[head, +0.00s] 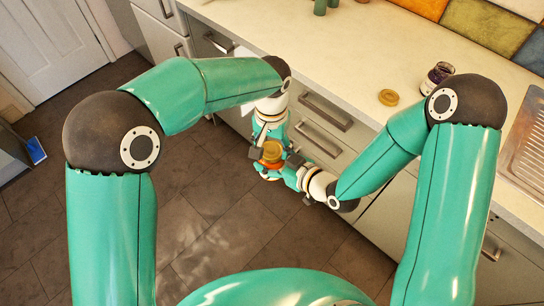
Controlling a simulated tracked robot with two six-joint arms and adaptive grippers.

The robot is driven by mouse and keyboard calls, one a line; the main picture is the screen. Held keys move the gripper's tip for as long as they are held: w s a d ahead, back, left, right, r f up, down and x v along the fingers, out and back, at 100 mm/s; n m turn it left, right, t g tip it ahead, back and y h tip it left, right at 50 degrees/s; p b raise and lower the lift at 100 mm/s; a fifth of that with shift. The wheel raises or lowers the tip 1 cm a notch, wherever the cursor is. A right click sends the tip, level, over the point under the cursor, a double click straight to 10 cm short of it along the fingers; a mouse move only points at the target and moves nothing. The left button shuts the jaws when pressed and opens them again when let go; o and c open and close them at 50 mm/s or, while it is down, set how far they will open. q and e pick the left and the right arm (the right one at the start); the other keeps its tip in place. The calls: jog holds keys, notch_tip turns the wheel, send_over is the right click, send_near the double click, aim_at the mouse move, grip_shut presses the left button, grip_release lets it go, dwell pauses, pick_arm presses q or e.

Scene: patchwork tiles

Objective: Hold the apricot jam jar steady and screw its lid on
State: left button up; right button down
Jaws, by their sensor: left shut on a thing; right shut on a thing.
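The apricot jam jar (270,164) is a small orange-amber shape in front of the drawers, held in the air between my two grippers. A gold-coloured lid (272,149) shows at its top. My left gripper (272,147) comes down from above and is shut on the lid. My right gripper (276,165) reaches in from the right, lower down, and is shut on the jar. The fingers cover much of both. Whether the lid sits level or how far it is turned is too small to tell.
A pale worktop (330,60) runs behind, above grey drawers. On it are another gold lid (389,97) and a dark jar (437,75) with a pale label, near my right elbow. A steel sink (525,145) is at the right edge. The tiled floor (215,215) below is clear.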

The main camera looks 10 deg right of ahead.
pick_arm(q)
jog(key=o, duration=1.3)
jog(key=shift+o, duration=0.2)
notch_tip(320, 180, up, 12)
jog(key=shift+w+f, duration=0.1)
